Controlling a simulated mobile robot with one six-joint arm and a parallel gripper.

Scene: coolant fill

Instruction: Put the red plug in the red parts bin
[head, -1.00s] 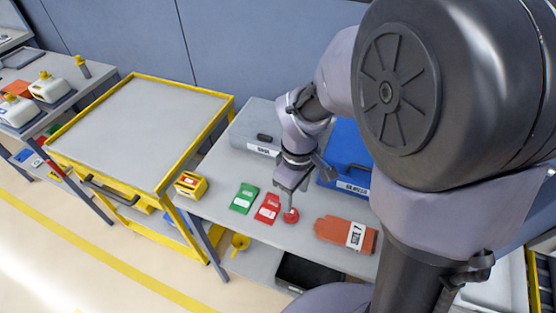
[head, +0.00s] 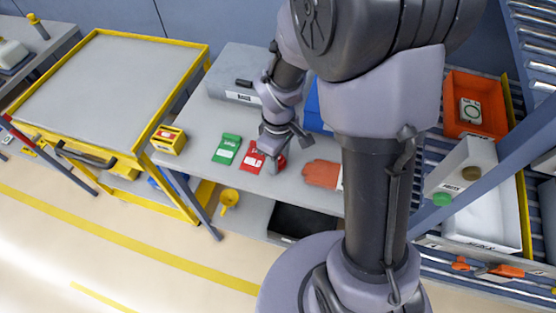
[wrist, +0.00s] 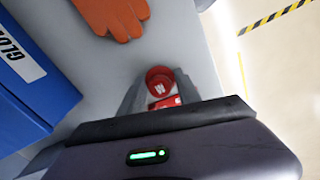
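The red plug (wrist: 159,78) is a round red cap with a white mark on top. It stands on the grey table just right of the red parts bin in the head view (head: 280,163). The red parts bin (head: 251,157) is a small, low red piece with a white label; a red, white-marked strip just below the plug in the wrist view may be part of it. My gripper (head: 273,155) is down at the plug. In the wrist view its fingers (wrist: 160,90) lie on both sides of the plug, very close; I cannot tell whether they press on it.
A green bin (head: 227,148) lies left of the red one, then a yellow box (head: 168,139). An orange glove (head: 321,174) lies to the right. A grey case (head: 237,72) and a blue case (wrist: 30,90) stand behind. A yellow-framed cart (head: 110,80) is left of the table.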

